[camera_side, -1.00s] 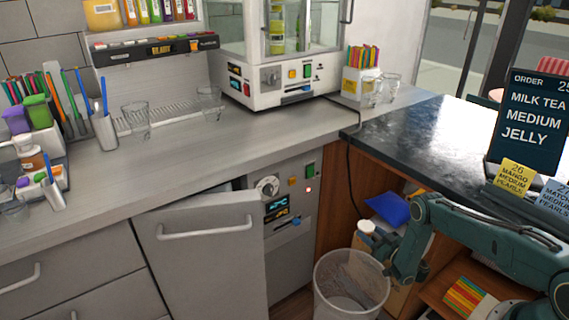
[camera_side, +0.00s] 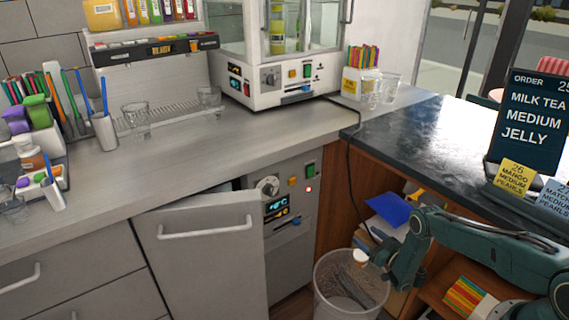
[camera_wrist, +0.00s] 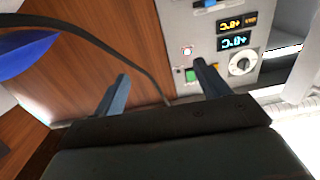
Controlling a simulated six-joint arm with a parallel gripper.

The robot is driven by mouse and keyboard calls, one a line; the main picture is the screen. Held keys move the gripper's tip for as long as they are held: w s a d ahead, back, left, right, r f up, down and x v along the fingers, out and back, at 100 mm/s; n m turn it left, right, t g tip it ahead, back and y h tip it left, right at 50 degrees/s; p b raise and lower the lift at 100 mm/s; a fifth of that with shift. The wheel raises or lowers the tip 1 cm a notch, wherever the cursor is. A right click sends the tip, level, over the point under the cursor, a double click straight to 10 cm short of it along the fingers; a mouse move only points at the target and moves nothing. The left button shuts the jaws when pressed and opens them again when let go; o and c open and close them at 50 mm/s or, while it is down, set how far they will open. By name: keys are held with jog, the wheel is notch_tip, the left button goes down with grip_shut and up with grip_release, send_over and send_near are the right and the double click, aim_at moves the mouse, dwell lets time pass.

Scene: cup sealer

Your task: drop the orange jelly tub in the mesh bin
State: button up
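The mesh bin (camera_side: 320,285) stands on the floor, right of the open cabinet door. A small pale, round-topped thing (camera_side: 360,257), probably the jelly tub, shows at the bin's mouth; its orange colour is not clear. My gripper (camera_side: 377,257) is at the bin's right rim, just right of that pale thing. I cannot tell from the side whether they touch. In the wrist view my gripper's two fingers (camera_wrist: 161,72) are spread apart, with nothing seen between them. No tub shows in the wrist view.
The open cabinet door (camera_side: 205,255) is left of the bin. A control panel (camera_side: 290,205) and a hanging black cable (camera_side: 352,180) are behind it. A blue object (camera_side: 388,208) lies on the shelf under the dark counter (camera_side: 420,135).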

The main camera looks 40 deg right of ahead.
jog(key=shift+r, duration=0.15)
jog(key=w+a+r, duration=0.2)
jog(key=a+r, duration=0.1)
jog(key=r, duration=0.5)
jog(key=w+a+r, duration=0.1)
jog(key=a+r, duration=0.2)
jog(key=r, duration=0.5)
jog(key=s+a+r, duration=0.1)
jog(key=a+r, duration=0.9)
jog(key=r, duration=0.1)
jog(key=shift+s+r, duration=0.15)
jog(key=shift+s, duration=0.05)
dwell(0.5)
jog(key=shift+r, duration=0.1)
dwell(0.4)
